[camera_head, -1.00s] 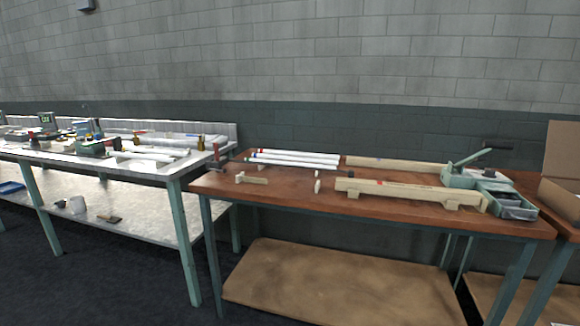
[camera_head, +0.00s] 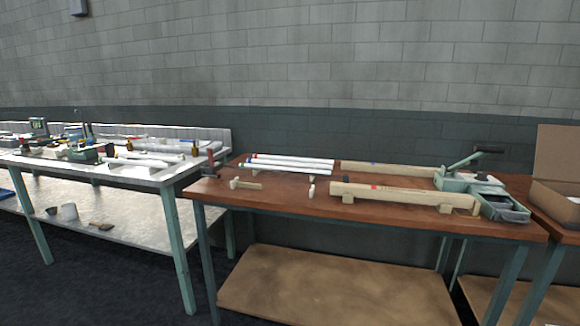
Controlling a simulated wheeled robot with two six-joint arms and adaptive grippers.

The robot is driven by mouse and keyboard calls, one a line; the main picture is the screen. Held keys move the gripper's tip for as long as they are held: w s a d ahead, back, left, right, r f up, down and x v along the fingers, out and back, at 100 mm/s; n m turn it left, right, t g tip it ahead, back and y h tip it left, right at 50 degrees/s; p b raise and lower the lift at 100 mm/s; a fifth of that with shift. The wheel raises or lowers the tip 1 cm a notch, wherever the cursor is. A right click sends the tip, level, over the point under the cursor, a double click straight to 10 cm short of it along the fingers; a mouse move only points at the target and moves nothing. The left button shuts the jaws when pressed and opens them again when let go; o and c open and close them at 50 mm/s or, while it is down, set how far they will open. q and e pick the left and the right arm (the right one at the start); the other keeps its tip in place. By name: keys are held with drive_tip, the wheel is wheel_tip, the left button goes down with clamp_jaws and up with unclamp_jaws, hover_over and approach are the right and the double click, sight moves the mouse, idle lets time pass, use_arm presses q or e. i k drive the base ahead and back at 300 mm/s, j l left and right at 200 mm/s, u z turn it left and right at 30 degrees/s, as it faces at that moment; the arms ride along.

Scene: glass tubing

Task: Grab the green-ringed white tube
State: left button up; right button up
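Three white tubes lie side by side near the back left of the brown-topped table (camera_head: 290,205). Small coloured rings show at their left ends. The front tube (camera_head: 285,168) appears to have the green ring, at its left tip; the rings are very small. The other two white tubes (camera_head: 295,159) lie just behind it, with what look like red and blue rings. Neither of my grippers is in view, and nothing is holding the tubes.
A long beige beam (camera_head: 400,195) on supports lies at the table's front right. A green lever tool (camera_head: 458,178) and a grey bin (camera_head: 503,207) stand at the right end. A cluttered metal bench (camera_head: 140,172) stands left, a cardboard box (camera_head: 556,190) right. Dark floor lies in front.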

sight(320, 172)
drive_tip(key=i+j+u, duration=0.2)
drive_tip(key=i, duration=0.25)
drive_tip(key=i+j+u, duration=0.15)
drive_tip(key=i, duration=0.3)
drive_tip(key=i+j+u, duration=0.2)
drive_tip(key=i, duration=0.25)
